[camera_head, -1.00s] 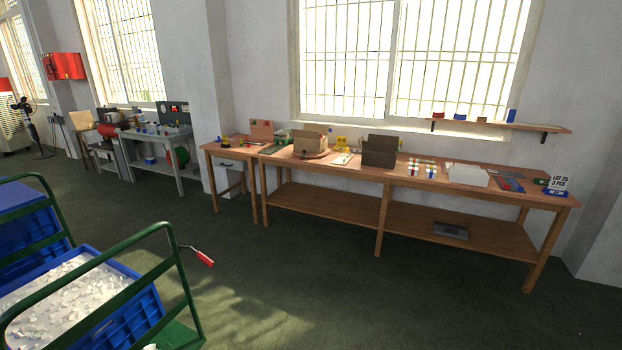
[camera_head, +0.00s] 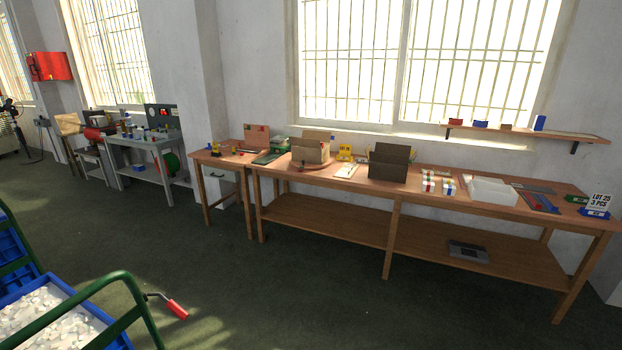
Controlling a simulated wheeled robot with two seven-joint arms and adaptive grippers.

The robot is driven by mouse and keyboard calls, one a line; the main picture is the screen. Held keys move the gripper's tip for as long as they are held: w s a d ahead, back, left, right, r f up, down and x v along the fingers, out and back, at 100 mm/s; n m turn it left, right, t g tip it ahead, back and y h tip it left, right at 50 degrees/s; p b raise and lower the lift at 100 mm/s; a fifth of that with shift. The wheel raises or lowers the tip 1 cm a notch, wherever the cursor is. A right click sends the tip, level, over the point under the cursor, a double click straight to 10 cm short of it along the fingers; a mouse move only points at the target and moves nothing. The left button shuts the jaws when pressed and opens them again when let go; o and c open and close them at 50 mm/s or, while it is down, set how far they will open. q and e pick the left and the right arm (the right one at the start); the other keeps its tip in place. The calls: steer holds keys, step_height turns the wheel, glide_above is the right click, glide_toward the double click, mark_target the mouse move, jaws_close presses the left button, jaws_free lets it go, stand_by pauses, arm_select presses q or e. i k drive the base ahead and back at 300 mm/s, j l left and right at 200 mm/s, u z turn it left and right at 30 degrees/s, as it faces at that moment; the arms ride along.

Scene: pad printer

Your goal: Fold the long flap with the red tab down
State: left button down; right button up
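An open tan cardboard box (camera_head: 311,152) stands on the long wooden table (camera_head: 350,180), left of its middle, on a reddish round base. Its flaps stand up or out. A darker brown open box (camera_head: 388,163) stands to its right, with a raised flap at the back. I cannot make out a red tab on either box at this distance. Neither of my grippers is in view.
A green-railed cart (camera_head: 130,290) with blue crates of white pieces stands at the front left. A red-handled lever (camera_head: 176,308) juts from it. Open green floor lies between me and the table. A smaller table (camera_head: 222,160) adjoins its left end.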

mark_target(313, 143)
steer(key=i, duration=1.75)
steer(key=i+z, duration=0.2)
steer(key=i, duration=0.2)
steer(key=i+j+z, duration=0.15)
steer(key=i, duration=0.3)
steer(key=i+j+z, duration=0.2)
steer(key=i, duration=0.2)
steer(key=i+j+z, duration=0.2)
steer(key=i, duration=0.2)
